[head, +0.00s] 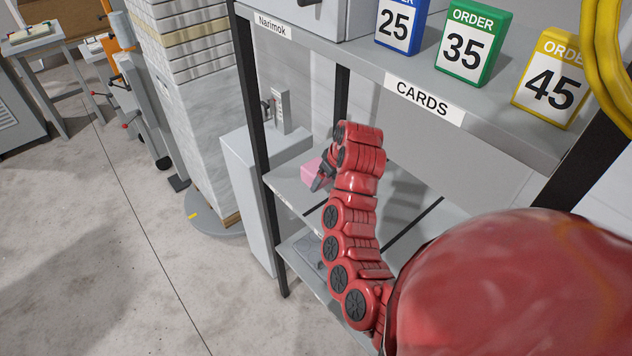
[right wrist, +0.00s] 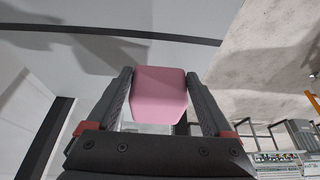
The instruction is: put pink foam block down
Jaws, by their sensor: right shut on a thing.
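The pink foam block (head: 312,170) shows in the head view at the left part of the middle shelf (head: 291,190), partly hidden by my right gripper (head: 322,178). In the right wrist view the block (right wrist: 160,92) sits between the two dark fingers of my right gripper (right wrist: 160,100), which are shut on it. A grey shelf surface shows behind the block there. I cannot tell whether the block touches the shelf. My left gripper is not in view.
The upper shelf (head: 440,105) carries blue, green (head: 473,45) and yellow (head: 550,80) order cards above my right arm. A black post (head: 258,120) stands left of the gripper, beside a grey cabinet (head: 245,190). A lower shelf (head: 300,255) lies beneath. Floor at left is open.

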